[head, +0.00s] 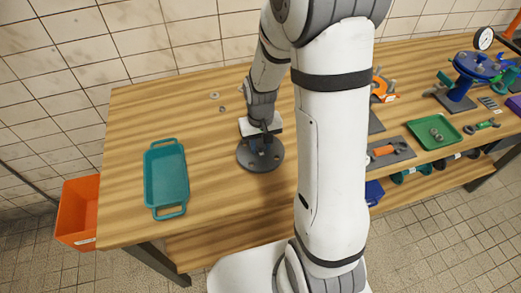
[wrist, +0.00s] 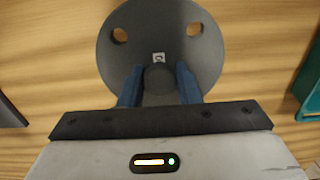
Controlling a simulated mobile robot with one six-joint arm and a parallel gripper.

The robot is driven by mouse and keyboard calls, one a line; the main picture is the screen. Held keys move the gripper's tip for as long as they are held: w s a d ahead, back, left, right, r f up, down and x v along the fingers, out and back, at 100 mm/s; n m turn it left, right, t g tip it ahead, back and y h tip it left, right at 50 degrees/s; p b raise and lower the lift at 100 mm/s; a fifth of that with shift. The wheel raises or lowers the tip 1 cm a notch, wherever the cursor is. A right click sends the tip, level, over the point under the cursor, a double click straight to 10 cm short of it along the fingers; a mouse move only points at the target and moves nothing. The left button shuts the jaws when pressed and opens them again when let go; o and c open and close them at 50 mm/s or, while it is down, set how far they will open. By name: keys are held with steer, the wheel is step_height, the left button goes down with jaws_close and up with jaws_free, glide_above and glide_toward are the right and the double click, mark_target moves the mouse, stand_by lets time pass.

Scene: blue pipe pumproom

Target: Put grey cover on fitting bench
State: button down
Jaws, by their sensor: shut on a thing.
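The grey cover (head: 262,160) is a round dark grey disc with holes through it. It is at or just above the wooden fitting bench (head: 215,195), right of the teal tray; I cannot tell whether it touches the wood. In the wrist view the cover (wrist: 140,45) shows two holes, a small white label and a round central knob. My gripper (head: 262,145) points down over the cover. In the wrist view the blue fingers of my gripper (wrist: 159,85) are shut on the knob, one on each side. The near part of the disc is hidden by the gripper body.
A teal tray (head: 167,180) lies left of the cover. Small rings (head: 214,96) lie behind it. A green tray (head: 434,132), a blue pump-like part (head: 474,68) and tools stand at the right. An orange bin (head: 78,212) is beyond the bench's left end.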

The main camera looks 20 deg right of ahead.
mark_target(261, 151)
steer(key=shift+s+f, duration=0.1)
steer(key=shift+f, duration=1.75)
steer(key=shift+f, duration=0.2)
steer(key=c, duration=1.1)
jaws_free()
steer(key=shift+o, duration=0.2)
